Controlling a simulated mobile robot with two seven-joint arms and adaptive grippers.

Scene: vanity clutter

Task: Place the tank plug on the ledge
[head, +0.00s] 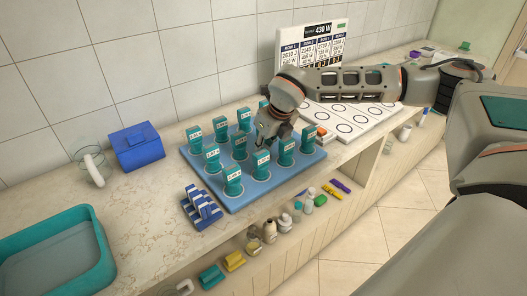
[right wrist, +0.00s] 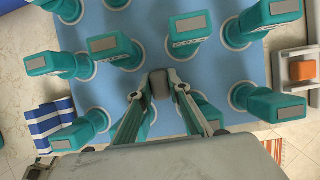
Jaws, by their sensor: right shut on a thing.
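Several teal plugs with white labels stand upright in round white seats on a blue board, such as the front plug (head: 232,181); the bare board edge (head: 285,184) faces the front. The labels are too small for me to tell which is the tank plug. My right gripper (head: 265,138) is low among the plugs near the board's middle. In the right wrist view its fingers (right wrist: 160,88) close on a small grey-faced piece, seemingly a plug top; its body is mostly hidden. Other plugs stand close around it. My left gripper is out of view.
A white board with circles (head: 350,124) and a 430 W display panel (head: 312,44) stand behind my arm. A blue box (head: 137,147), blue-white striped stand (head: 201,207) and teal basin (head: 98,262) lie left. A shelf below holds small bottles (head: 270,231).

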